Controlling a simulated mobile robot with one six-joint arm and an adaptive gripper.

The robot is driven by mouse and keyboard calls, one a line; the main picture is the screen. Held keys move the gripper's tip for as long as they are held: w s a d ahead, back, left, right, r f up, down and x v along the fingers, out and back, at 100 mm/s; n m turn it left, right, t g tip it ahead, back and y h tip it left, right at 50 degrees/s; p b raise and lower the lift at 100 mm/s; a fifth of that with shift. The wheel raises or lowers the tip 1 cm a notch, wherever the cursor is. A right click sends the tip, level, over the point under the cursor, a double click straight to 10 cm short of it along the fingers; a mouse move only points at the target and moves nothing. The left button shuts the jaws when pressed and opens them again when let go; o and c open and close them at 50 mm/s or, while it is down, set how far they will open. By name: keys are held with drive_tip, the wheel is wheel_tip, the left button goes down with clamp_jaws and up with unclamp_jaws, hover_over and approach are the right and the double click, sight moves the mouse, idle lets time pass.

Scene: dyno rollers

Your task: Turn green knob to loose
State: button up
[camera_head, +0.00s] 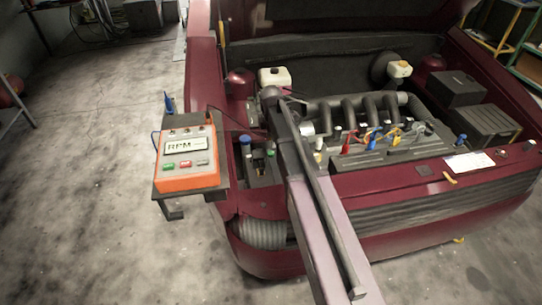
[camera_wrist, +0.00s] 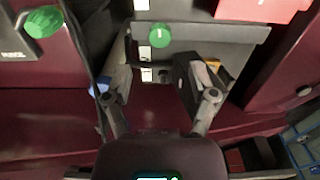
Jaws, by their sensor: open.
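In the wrist view, a round green knob (camera_wrist: 160,35) with a pale mark on its face sits on a grey panel with white labels. A second green knob (camera_wrist: 43,21) is at the upper left. My gripper (camera_wrist: 157,58) is open and empty, its two fingers apart, with the first knob just beyond the fingertips and roughly between them. I see no contact, and the depth gap is unclear. The head view shows small coloured parts on a dark box (camera_head: 262,172) left of my arm. My gripper cannot be made out clearly there.
My arm crosses the front of the maroon car (camera_head: 440,200) with its hood raised. An orange RPM meter (camera_head: 188,158) stands on a shelf at the left. Engine pipes (camera_head: 350,108) and coloured leads (camera_head: 375,135) lie right of my arm. The floor (camera_head: 90,200) at the left is clear.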

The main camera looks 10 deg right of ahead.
sight(271, 153)
drive_tip(key=shift+f+b, duration=3)
drive_tip(key=shift+f, duration=0.35)
clamp_jaws()
